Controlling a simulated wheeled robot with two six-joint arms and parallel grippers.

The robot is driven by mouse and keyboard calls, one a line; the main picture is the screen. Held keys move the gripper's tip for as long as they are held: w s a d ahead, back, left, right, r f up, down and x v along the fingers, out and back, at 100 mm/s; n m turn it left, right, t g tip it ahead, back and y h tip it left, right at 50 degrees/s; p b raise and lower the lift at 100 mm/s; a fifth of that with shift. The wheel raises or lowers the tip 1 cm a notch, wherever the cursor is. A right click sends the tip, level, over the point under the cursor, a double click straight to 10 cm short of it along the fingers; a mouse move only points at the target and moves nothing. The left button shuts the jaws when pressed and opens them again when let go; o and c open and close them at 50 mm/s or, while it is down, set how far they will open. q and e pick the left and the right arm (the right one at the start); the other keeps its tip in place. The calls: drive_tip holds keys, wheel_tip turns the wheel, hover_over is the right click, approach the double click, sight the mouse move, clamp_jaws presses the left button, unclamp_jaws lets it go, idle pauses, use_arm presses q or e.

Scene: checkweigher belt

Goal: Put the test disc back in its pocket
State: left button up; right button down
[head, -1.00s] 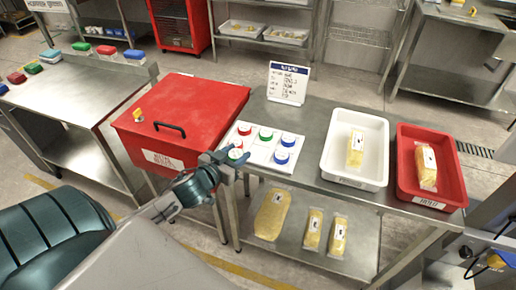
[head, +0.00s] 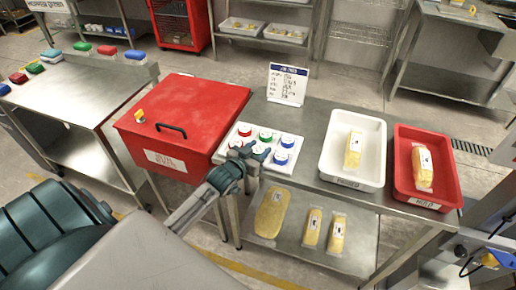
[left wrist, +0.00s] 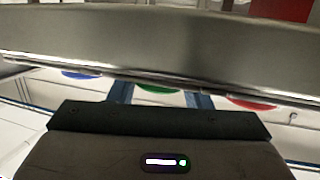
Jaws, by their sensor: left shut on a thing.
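The white disc holder (head: 226,152) lies on the steel table, with red, green and blue capped discs in two rows. My left gripper (head: 250,152) is over the middle of its front row, shut on the test disc (head: 260,149). My right gripper is not in view.
A red lidded bin (head: 180,115) stands left of the holder. A white tray (head: 340,177) and a red tray (head: 430,197), each with a yellow pack, stand to the right. A sign (head: 287,83) stands behind. Yellow packs lie on the lower shelf.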

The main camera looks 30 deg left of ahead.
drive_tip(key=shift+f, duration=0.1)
use_arm(q)
drive_tip(key=o, duration=0.9)
drive_tip(key=shift+c, duration=0.2)
drive_tip(key=shift+o, duration=0.9)
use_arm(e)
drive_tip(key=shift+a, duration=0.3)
use_arm(q)
drive_tip(key=s+r+b, duration=0.1)
drive_tip(key=s+r, duration=0.1)
drive_tip(key=s, duration=0.9)
drive_tip(key=shift+s+r+b, duration=0.2)
drive_tip(key=shift+s+b, duration=0.2)
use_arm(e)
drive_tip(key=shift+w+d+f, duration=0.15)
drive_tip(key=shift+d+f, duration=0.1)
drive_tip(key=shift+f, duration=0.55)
